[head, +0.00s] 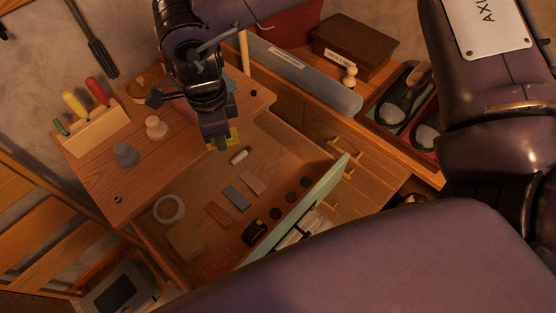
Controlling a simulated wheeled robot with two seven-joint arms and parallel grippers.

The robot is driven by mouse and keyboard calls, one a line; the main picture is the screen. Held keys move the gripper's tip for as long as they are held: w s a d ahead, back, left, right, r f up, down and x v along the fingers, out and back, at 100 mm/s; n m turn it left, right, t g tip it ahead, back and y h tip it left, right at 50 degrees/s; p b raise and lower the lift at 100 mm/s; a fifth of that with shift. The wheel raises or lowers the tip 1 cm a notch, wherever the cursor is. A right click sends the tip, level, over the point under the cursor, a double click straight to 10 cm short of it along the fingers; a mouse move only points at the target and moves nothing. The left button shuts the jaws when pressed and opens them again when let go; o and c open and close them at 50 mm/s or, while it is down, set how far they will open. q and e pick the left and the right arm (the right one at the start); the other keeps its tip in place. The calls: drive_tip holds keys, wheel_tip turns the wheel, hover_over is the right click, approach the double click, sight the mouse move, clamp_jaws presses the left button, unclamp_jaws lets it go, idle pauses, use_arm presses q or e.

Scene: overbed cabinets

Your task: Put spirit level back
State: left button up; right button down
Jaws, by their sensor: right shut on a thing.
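My right gripper (219,143) reaches down from the top of the head view, over the back part of an open wooden drawer (206,262). It is shut on a small yellow thing (236,136), which looks like the spirit level. Most of that thing is hidden behind the fingers. I cannot tell whether it touches the drawer floor. The drawer has a pale green front (316,193). My left gripper is not in view.
The drawer holds a grey ring (169,209), several small blocks, dark discs and a black item (254,232). A wooden top (110,185) beside it carries a tool holder (92,132) and pegs. A long grey case (300,75) and brown box (352,45) stand behind.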

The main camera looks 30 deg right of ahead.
drive_tip(key=w+d+f+m+b, duration=0.1)
drive_tip(key=w+d+f+m, duration=0.15)
drive_tip(key=m, duration=0.45)
drive_tip(key=w+d+f+m+b, duration=0.1)
drive_tip(key=d+f+m, duration=0.15)
drive_tip(key=m, duration=0.45)
drive_tip(key=m+b, duration=0.3)
drive_tip(key=m, duration=1.2)
hover_over(278, 167)
wheel_tip(278, 167, down, 4)
drive_tip(key=shift+m, duration=0.4)
wheel_tip(278, 167, down, 17)
drive_tip(key=b, duration=0.6)
drive_tip(key=shift+b, duration=0.3)
wheel_tip(278, 167, down, 2)
drive_tip(key=shift+s+f+b, duration=0.1)
drive_tip(key=shift+f+b, duration=0.15)
drive_tip(key=shift+b, duration=0.5)
drive_tip(key=shift+f, duration=0.25)
drive_tip(key=shift+r, duration=0.1)
drive_tip(key=c, duration=1.3)
unclamp_jaws()
drive_tip(key=shift+f, duration=0.2)
drive_tip(key=shift+c, duration=0.2)
